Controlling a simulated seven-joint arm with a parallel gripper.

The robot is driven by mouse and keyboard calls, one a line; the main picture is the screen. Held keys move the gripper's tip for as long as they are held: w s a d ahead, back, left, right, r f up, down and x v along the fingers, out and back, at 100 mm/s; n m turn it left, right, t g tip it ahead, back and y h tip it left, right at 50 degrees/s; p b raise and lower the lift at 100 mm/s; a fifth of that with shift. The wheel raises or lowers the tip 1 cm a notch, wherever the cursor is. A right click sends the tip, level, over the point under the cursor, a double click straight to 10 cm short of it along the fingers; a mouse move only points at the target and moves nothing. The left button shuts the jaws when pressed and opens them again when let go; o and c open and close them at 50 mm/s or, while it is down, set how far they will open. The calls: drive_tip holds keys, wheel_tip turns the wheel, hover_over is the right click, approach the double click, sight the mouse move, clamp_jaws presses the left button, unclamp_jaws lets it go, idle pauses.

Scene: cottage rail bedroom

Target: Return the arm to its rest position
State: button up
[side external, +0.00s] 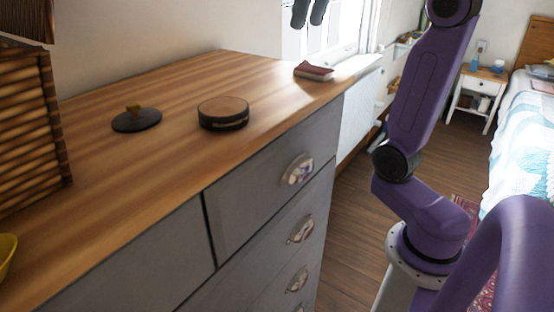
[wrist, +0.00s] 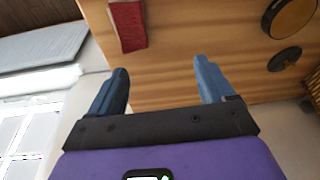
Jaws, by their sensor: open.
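My gripper (wrist: 160,78) is open and empty in the wrist view, with its two blue-grey fingers apart and bare dresser top between and beyond them. In the side view only the dark fingertips of my gripper (side external: 309,14) show, at the top edge in front of the window, high above the dresser. The rest of the hand is out of that view. My purple arm rises at the right of the side view.
The wooden dresser top (side external: 170,85) holds a red book (side external: 314,71), a round dark box (side external: 223,113), a black lid with a knob (side external: 136,119), a woven basket (side external: 30,120) and a yellow bowl (side external: 6,257). A bed (side external: 525,130) and nightstand (side external: 478,92) stand at right.

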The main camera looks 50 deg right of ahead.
drive_tip(key=a+f+n+y, duration=0.2)
drive_tip(key=a+f+y, duration=0.15)
drive_tip(key=a, duration=1.15)
drive_tip(key=s+a+f+n+g+y, duration=0.1)
drive_tip(key=s+a+f+y, duration=0.1)
drive_tip(key=s+a, duration=0.4)
drive_tip(key=s+a+f+g+y, duration=0.1)
drive_tip(key=s+a+f+y, duration=0.15)
drive_tip(key=s+a, duration=0.35)
drive_tip(key=s+d+f+n+h, duration=0.3)
drive_tip(key=d+f, duration=0.3)
drive_tip(key=f, duration=0.4)
drive_tip(key=s+d+f+n+h, duration=0.4)
drive_tip(key=d+f, duration=0.3)
drive_tip(key=f, duration=0.4)
drive_tip(key=shift+f+n+h, duration=0.2)
drive_tip(key=shift+n+h, duration=0.5)
drive_tip(key=shift+n, duration=0.1)
